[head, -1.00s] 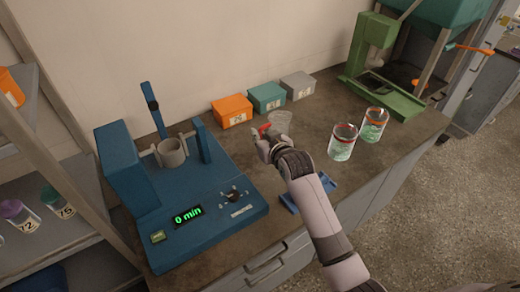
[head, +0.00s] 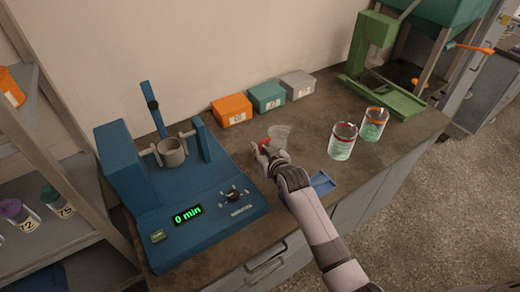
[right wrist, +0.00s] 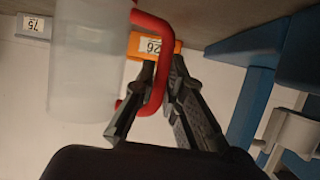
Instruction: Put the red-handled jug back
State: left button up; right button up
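The red-handled jug (head: 280,131) is clear and has a red handle (head: 264,143) on its left side in the head view. In the right wrist view the translucent jug body (right wrist: 85,70) fills the left part, with the red handle (right wrist: 161,75) beside it. My right gripper (head: 262,151) has its fingers closed around the handle. It also shows in the right wrist view (right wrist: 158,85), one finger on each side of the handle. Whether the jug touches the counter is hard to tell. My left gripper is not in view.
A blue machine (head: 215,222) with a grey cup (head: 172,153) stands at left. Orange (head: 231,111), teal (head: 266,96) and grey (head: 299,85) boxes line the wall. Two glass jars (head: 342,141) (head: 374,125) stand right of the jug.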

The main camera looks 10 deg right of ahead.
jog(key=o, duration=0.4)
jog(key=shift+c, duration=0.2)
jog(key=shift+r, duration=0.2)
jog(key=v, duration=1.2)
